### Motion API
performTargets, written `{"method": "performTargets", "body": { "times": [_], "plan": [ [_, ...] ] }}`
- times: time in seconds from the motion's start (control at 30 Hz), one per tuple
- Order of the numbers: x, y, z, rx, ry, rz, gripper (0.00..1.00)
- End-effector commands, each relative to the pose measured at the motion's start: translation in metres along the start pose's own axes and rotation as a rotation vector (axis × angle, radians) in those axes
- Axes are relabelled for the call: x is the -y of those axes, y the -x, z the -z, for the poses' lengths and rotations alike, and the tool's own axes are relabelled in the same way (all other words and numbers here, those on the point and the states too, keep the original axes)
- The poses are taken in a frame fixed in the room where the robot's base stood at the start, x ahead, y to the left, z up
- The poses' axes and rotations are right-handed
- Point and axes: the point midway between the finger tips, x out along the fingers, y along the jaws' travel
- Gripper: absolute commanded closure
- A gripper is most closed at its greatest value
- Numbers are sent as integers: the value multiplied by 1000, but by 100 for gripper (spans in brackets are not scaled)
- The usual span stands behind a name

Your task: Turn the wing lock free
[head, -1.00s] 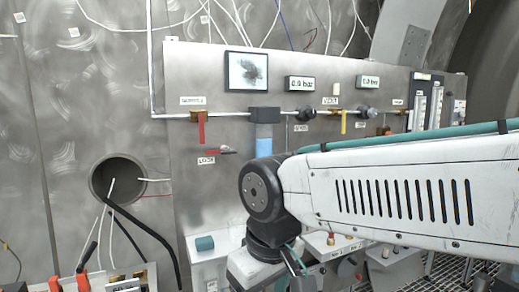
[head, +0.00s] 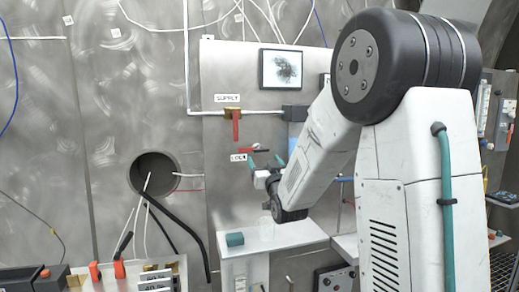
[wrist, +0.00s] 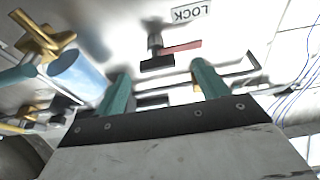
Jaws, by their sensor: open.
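The wing lock (head: 258,149), a small bar with a red arm, sits on the steel panel beside the LOCK label (head: 238,157). In the wrist view the wing lock (wrist: 181,47) shows a red arm, a black arm and a dark hub. It lies beyond my fingertips, roughly between them across the picture. My gripper (head: 265,162) is just below the lock in the head view, with its teal fingers toward the panel. In the wrist view my gripper (wrist: 162,78) has its fingers spread with nothing between them. I see no contact with the lock.
A red-handled supply valve (head: 235,125) is on the pipe above the lock. A blue-filled cylinder (wrist: 78,75) is to the left in the wrist view. A bent dark rod (wrist: 245,75) is near the right finger.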

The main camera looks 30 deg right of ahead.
Motion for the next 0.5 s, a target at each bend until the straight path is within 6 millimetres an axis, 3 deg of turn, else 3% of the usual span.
{"method": "performTargets", "body": {
  "times": [0.17, 0.5],
  "plan": [
    [-6, -8, 2, -64, 1, -4, 27],
    [-6, -59, 6, -66, 1, -3, 27]
  ]
}}
